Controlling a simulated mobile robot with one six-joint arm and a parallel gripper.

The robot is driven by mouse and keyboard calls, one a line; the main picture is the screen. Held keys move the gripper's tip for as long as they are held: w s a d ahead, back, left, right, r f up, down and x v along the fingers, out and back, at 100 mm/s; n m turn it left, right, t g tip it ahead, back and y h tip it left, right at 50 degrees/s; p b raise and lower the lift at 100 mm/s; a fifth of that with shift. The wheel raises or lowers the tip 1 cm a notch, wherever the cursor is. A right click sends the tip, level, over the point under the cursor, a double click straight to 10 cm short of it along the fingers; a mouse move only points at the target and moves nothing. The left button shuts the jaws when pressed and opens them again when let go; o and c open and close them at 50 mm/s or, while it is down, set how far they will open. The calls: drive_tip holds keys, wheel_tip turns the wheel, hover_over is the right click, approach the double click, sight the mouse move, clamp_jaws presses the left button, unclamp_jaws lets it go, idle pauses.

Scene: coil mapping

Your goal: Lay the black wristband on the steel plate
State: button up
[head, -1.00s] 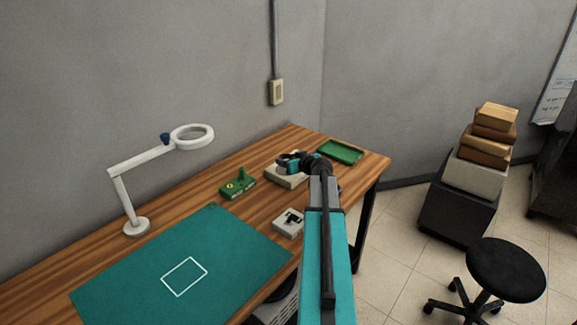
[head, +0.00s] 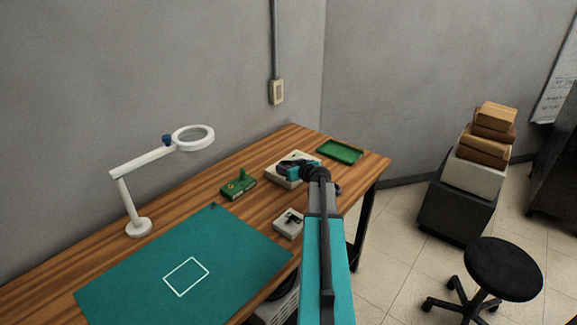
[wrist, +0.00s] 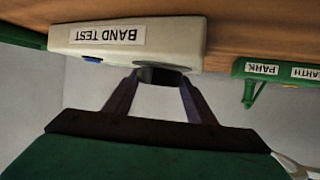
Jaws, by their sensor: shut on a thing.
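My gripper (head: 284,168) is at the cream box marked BAND TEST (head: 284,181), over its top in the head view. In the wrist view, which shows the scene upside down, my gripper (wrist: 160,82) has its two dark fingers on either side of a dark curved thing, the black wristband (wrist: 160,74). It is shut on the band, right by the face of the BAND TEST box (wrist: 182,38). I cannot tell whether the band touches the box.
A green EARTH PARK block (head: 238,186) stands left of the box. A small pale box with a black part (head: 289,223) is nearer. A green tray (head: 340,151) lies behind right, a magnifier lamp (head: 138,226) at left. The green mat (head: 230,255) is clear.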

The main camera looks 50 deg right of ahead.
drive_tip(key=shift+f+b, duration=0.25)
drive_tip(key=shift+b, duration=0.25)
drive_tip(key=o, duration=1)
drive_tip(key=shift+r+p, duration=0.35)
drive_tip(key=shift+p, duration=0.3)
drive_tip(key=shift+b+v, duration=2.15)
drive_tip(key=shift+v, duration=3.8)
drive_tip(key=shift+s+f, duration=0.1)
drive_tip(key=shift+f, duration=0.05)
